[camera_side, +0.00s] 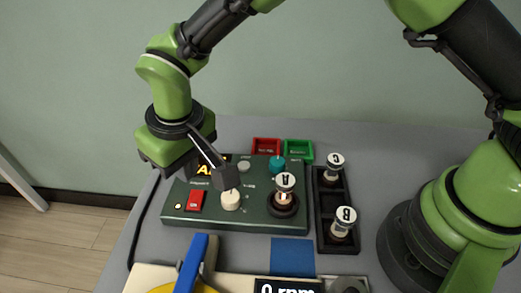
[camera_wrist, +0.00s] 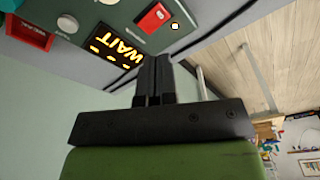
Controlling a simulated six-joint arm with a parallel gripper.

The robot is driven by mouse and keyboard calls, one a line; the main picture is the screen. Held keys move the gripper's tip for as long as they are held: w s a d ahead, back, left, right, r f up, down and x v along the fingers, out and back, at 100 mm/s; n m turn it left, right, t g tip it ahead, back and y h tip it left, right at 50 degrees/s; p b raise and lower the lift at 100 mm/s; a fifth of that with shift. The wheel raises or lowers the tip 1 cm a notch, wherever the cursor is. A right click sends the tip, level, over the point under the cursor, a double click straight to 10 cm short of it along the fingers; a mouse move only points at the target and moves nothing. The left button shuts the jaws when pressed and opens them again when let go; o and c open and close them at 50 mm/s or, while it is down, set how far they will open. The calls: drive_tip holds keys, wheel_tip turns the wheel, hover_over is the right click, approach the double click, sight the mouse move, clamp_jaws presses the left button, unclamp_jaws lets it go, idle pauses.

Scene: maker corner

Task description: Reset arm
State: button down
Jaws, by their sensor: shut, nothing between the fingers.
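I cannot tell whether the fingertips touch the knob. In the wrist view my gripper (camera_wrist: 153,62) shows both fingers pressed together, pointing at the panel edge near a lit display reading "WAIT" (camera_wrist: 118,45). The panel also carries a red switch (camera_side: 195,200), a teal knob (camera_side: 276,164) and a dark socket holding a piece marked A (camera_side: 285,182).
A black rack (camera_side: 326,246) right of the panel holds pieces marked C (camera_side: 334,160) and B (camera_side: 345,217). Red (camera_side: 265,147) and green (camera_side: 298,150) bins stand behind. In front are a blue lever (camera_side: 192,264), a blue square (camera_side: 292,257) and a "0 rpm" display (camera_side: 288,287). The table's right back is clear.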

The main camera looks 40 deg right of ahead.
drive_tip(key=s+d+r+m+t+y, duration=0.1)
drive_tip(key=s+d+r+m, duration=0.1)
drive_tip(key=d+r, duration=0.6)
drive_tip(key=s+d+r+m+t+y, duration=0.1)
drive_tip(key=s+d+r+m, duration=0.1)
drive_tip(key=d+r, duration=0.55)
drive_tip(key=s+d+r+m+t, duration=0.1)
drive_tip(key=s+d+r, duration=0.1)
drive_tip(key=s, duration=0.5)
drive_tip(key=s+d+r+m+t, duration=0.2)
drive_tip(key=s+d, duration=0.3)
drive_tip(key=s, duration=0.2)
drive_tip(key=shift+s+r, duration=0.2)
drive_tip(key=shift+s, duration=0.1)
